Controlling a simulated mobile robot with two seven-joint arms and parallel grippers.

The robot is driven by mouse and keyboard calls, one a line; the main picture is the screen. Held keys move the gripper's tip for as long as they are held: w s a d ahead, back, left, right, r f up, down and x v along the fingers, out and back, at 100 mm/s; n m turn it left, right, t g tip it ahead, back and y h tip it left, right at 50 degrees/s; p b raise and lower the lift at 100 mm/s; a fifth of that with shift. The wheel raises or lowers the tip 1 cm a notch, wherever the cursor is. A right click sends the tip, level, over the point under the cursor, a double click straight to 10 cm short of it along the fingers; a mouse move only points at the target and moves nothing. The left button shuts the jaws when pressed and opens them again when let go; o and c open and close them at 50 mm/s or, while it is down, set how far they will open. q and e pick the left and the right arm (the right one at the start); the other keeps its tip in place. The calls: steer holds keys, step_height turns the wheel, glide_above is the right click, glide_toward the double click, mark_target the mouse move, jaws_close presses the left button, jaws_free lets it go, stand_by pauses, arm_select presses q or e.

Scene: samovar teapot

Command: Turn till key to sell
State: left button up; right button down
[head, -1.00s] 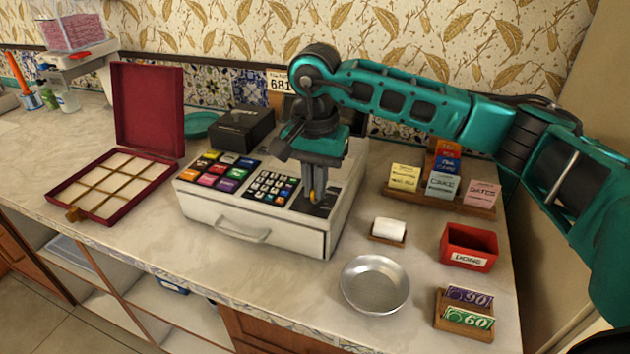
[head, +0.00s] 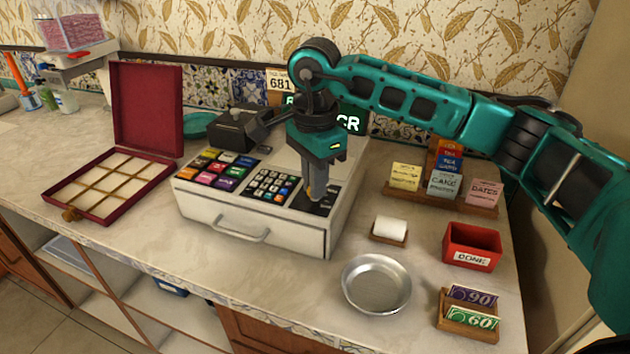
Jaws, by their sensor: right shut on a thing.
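The white cash till (head: 268,233) stands on the counter with its drawer shut. It has coloured keys (head: 215,170) at left and a number pad (head: 273,185) in the middle. The till key is hidden by my right gripper (head: 316,198), which points down at the dark panel (head: 328,190) on the till's right side. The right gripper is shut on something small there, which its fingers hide. My left gripper is not in view.
An open red box (head: 148,110) lies at left. A metal bowl (head: 376,285), a red bin (head: 471,247), a card rack (head: 443,195) and a note holder (head: 467,312) stand at right. A display (head: 349,121) partly shows behind my right gripper.

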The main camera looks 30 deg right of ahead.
steer(key=shift+m, duration=0.9)
steer(key=c, duration=1.2)
jaws_free()
steer(key=shift+c, duration=0.2)
step_height(320, 180, up, 13)
steer(key=shift+p, duration=0.4)
steer(key=shift+s, duration=0.1)
